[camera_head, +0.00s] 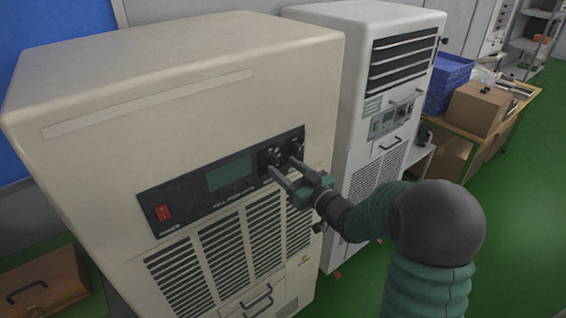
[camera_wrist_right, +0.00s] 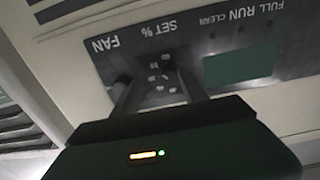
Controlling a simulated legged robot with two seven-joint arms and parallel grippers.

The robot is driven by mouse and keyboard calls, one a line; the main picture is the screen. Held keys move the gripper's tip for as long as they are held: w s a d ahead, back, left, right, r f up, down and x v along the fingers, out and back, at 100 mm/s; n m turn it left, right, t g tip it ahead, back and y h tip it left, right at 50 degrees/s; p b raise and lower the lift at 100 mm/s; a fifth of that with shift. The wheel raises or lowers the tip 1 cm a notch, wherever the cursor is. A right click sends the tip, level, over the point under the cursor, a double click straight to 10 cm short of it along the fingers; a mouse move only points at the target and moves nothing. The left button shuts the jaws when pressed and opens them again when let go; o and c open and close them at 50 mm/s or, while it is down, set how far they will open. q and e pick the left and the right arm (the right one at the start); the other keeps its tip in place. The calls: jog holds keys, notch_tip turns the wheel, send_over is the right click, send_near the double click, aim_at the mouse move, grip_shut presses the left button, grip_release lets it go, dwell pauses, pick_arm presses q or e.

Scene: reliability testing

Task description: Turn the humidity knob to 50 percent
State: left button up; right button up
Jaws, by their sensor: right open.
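The beige machine's dark control panel (camera_head: 180,200) carries a small group of dark knobs (camera_head: 272,154) at its right end. In the right wrist view the panel appears upside down, and the dial marks of the knob labelled "SET %" (camera_wrist_right: 160,78) show between my fingers. My right gripper (camera_head: 281,165) is open, its two fingers pointing at the panel at this knob group; its fingers also show in the right wrist view (camera_wrist_right: 153,80). The knob is dark and partly hidden, so its setting and any finger contact cannot be told. My left gripper is not in view.
The panel also has a greenish display (camera_head: 230,174) and a red power switch (camera_head: 162,212). A white machine (camera_head: 400,20) stands close on the right. Blue crates (camera_head: 449,75) and a cardboard box (camera_head: 478,108) are on a table behind. Green floor (camera_head: 520,200) is open at right.

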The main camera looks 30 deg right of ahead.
aim_at(273, 162)
jog(key=shift+w+a+r, duration=0.2)
jog(key=shift+a+r, duration=0.4)
jog(key=shift+a, duration=0.55)
jog(key=shift+w+a+f, duration=0.15)
jog(key=shift+w, duration=0.25)
jog(key=shift+w+a+f, duration=0.1)
jog(key=shift+w+f, duration=0.05)
jog(key=shift+w, duration=0.25)
jog(key=shift+w+d+f, duration=0.1)
jog(key=shift+w+d, duration=0.05)
jog(key=shift+c, duration=0.8)
jog(key=shift+s+d, duration=0.25)
jog(key=shift+d, duration=0.5)
jog(key=c, duration=0.7)
jog(key=shift+f, duration=0.1)
grip_shut()
jog(key=shift+a, duration=0.4)
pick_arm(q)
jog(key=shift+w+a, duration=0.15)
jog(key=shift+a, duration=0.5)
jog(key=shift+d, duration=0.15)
pick_arm(e)
jog(key=shift+d, duration=0.25)
